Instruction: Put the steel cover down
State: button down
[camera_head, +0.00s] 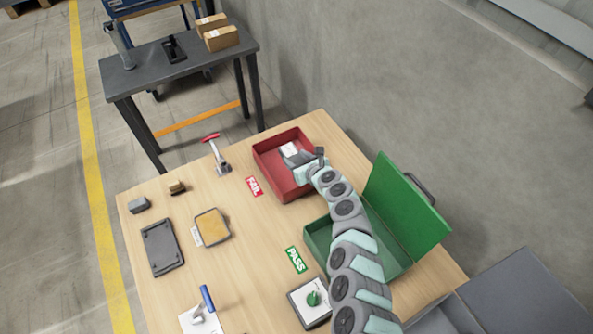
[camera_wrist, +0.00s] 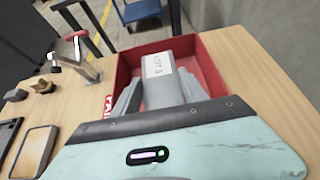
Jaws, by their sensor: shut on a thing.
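The steel cover (camera_wrist: 184,47) is a grey piece with a white label reading "LOT" on its face. It is between the fingers of my gripper (camera_wrist: 160,90), which is shut on it. In the head view, my gripper (camera_head: 303,165) holds the cover (camera_head: 290,150) over or inside the open red box (camera_head: 264,169), at its far part. The red box also surrounds the cover in the wrist view (camera_wrist: 208,58). I cannot tell whether the cover touches the box floor. The cover's lower end is hidden by my gripper.
A red FAIL label (camera_head: 254,186) lies beside the red box. A green box (camera_head: 318,238) with its lid (camera_head: 408,210) raised stands nearer, by a PASS label (camera_head: 296,259). A red-handled clamp (camera_head: 217,152), a dark tray (camera_head: 162,247) and a tan-faced plate (camera_head: 212,228) are to the left.

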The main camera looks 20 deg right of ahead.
jog(key=shift+f+b, duration=1.5)
jog(key=shift+f, duration=0.55)
jog(key=shift+f, duration=0.1)
jog(key=shift+f+b, duration=0.45)
jog(key=shift+f, duration=0.1)
jog(key=c, duration=0.6)
grip_release()
jog(key=shift+r, duration=0.15)
jog(key=shift+s+r+p, duration=0.1)
jog(key=shift+r+p, duration=0.7)
jog(key=shift+p, duration=0.05)
jog(key=p+v, duration=0.3)
jog(key=shift+s+d+r+p, duration=0.1)
jog(key=shift+s+r+p, duration=0.1)
jog(key=shift+s+p, duration=0.15)
jog(key=shift+f+p+v, duration=0.2)
jog(key=shift+p+v, duration=1.4)
jog(key=shift+v, duration=2.25)
